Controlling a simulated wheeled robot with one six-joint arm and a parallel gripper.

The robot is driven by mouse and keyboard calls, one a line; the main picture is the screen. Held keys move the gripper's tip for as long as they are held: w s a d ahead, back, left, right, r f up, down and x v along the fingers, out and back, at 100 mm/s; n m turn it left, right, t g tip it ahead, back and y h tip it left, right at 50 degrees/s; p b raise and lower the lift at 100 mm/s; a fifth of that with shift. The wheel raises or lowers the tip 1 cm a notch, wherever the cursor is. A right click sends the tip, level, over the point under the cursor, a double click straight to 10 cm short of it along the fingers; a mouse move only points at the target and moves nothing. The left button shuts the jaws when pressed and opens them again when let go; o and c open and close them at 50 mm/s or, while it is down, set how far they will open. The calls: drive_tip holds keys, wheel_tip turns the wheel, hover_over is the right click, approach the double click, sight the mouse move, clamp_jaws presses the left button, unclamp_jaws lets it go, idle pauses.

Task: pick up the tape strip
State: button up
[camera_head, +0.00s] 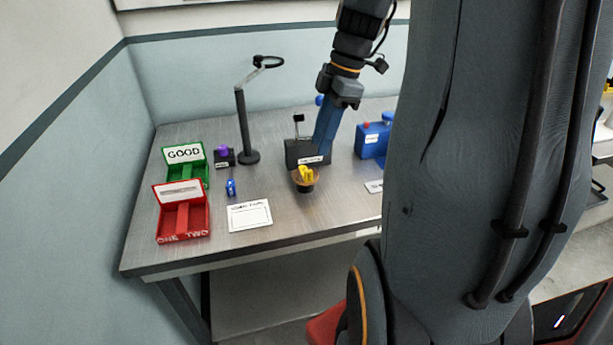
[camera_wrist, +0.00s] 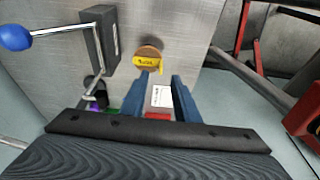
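A yellow piece (camera_head: 306,173), which looks like the tape strip, lies on a small round brown-rimmed holder (camera_head: 305,187) with a dark base near the middle of the table. In the wrist view the yellow strip (camera_wrist: 152,60) bears dark marks and lies across the holder (camera_wrist: 148,50), just beyond the left fingertip. My gripper (camera_head: 321,154) points down, behind and above the holder in the head view. In the wrist view my gripper (camera_wrist: 160,76) has its two blue fingers apart with nothing between them.
A dark box (camera_head: 300,153) stands behind the holder. A blue box (camera_head: 372,142) stands to the right. A white card (camera_head: 250,215), red tray (camera_head: 183,220), green tray (camera_head: 184,173) and lamp stand (camera_head: 243,130) are to the left. The table front is clear.

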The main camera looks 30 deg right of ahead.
sight(311, 170)
drive_tip(key=p+x, duration=0.1)
drive_tip(key=x, duration=0.2)
drive_tip(key=a+p+x, duration=0.1)
drive_tip(key=x, duration=0.2)
drive_tip(key=shift+f, duration=0.2)
drive_tip(key=shift+a+f, duration=0.15)
drive_tip(key=shift+f, duration=0.35)
clamp_jaws()
